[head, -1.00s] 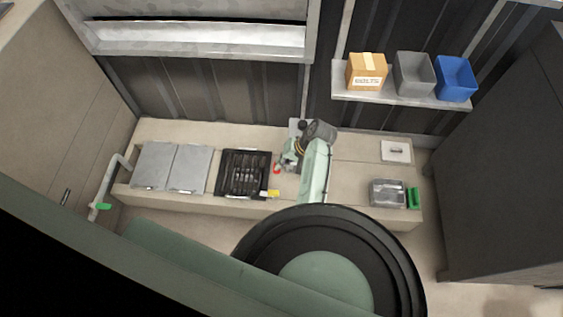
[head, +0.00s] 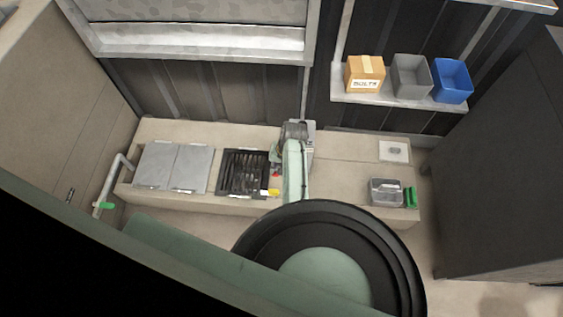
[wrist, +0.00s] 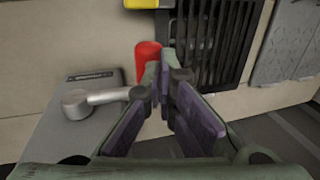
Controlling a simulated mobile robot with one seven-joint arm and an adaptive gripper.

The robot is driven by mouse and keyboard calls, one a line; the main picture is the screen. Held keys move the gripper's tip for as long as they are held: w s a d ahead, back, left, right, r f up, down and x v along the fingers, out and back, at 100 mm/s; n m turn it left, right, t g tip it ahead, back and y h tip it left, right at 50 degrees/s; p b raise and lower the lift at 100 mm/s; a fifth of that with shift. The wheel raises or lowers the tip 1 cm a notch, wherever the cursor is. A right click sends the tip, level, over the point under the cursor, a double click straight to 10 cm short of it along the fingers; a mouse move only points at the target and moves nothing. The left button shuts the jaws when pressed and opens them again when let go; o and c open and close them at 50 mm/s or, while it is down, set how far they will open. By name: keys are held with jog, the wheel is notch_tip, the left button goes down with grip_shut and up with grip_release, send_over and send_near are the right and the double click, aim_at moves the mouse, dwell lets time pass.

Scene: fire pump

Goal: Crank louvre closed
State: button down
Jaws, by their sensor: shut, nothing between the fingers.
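The louvre is a black slatted grille set in the bench panel in the head view (head: 243,173). It also shows at the top of the wrist view (wrist: 212,35), its slats dark with gaps between them. The crank in the wrist view has a round grey hub (wrist: 75,103), a pale arm and a red knob (wrist: 148,60). My gripper (wrist: 163,80) is shut and empty, its fingertips close by the red knob; contact is unclear. In the head view my arm covers most of the crank; a bit of red (head: 276,173) shows beside it.
A yellow tag (head: 273,192) sits by the louvre's corner. Grey panels (head: 188,168) and a pipe with a green handle (head: 106,206) lie left. A shelf above (head: 400,102) holds a cardboard box (head: 364,73), grey bin (head: 410,76) and blue bin (head: 452,80).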

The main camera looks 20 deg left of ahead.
jog(key=shift+r, duration=0.1)
jog(key=p+v, duration=0.4)
jog(key=shift+a+r+p, duration=0.2)
jog(key=shift+r+p, duration=0.1)
jog(key=b+v, duration=0.1)
jog(key=v, duration=0.8)
jog(key=shift+a+r, duration=0.3)
jog(key=shift+a, duration=0.1)
jog(key=shift+s, duration=0.15)
